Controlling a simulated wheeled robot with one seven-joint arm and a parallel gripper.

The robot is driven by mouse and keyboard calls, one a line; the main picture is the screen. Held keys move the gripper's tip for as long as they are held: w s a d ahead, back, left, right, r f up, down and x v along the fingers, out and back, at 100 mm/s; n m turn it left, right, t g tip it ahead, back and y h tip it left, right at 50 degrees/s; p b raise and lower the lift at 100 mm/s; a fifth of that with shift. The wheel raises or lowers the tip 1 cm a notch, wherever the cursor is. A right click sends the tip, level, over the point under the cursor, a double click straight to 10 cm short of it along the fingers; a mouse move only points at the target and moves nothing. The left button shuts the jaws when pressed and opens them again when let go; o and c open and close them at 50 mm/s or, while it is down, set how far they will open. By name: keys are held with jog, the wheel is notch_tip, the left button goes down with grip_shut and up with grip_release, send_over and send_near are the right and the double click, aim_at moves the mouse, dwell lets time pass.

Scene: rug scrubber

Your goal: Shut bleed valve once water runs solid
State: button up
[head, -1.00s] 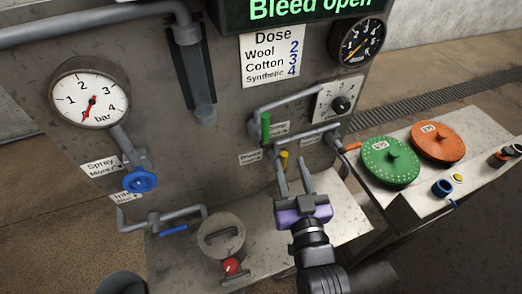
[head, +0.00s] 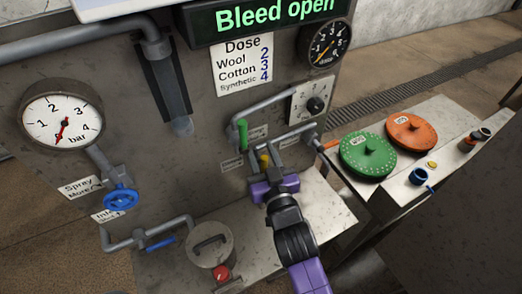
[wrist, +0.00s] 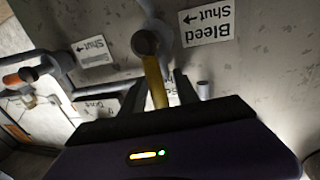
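The bleed valve shows as a yellow lever (head: 264,161) low on the machine's panel. In the wrist view the yellow lever (wrist: 155,82) hangs from a round pipe fitting, beside an upside-down label (wrist: 208,22) reading "Bleed Shut" with an arrow. My gripper (head: 265,160) is open at the lever. In the wrist view its dark fingers (wrist: 158,92) stand on either side of the lever, with gaps showing; contact cannot be told. The display (head: 275,15) reads "Bleed open". I cannot make out any running water.
A green lever (head: 242,134) and pipes are close above the yellow one. A blue handwheel (head: 121,200), a blue lever (head: 160,242) and a lidded pot (head: 210,247) are to the left. Green (head: 368,156) and orange (head: 411,134) discs lie on a side table at right.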

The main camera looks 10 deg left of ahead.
grip_shut()
dwell(1.4)
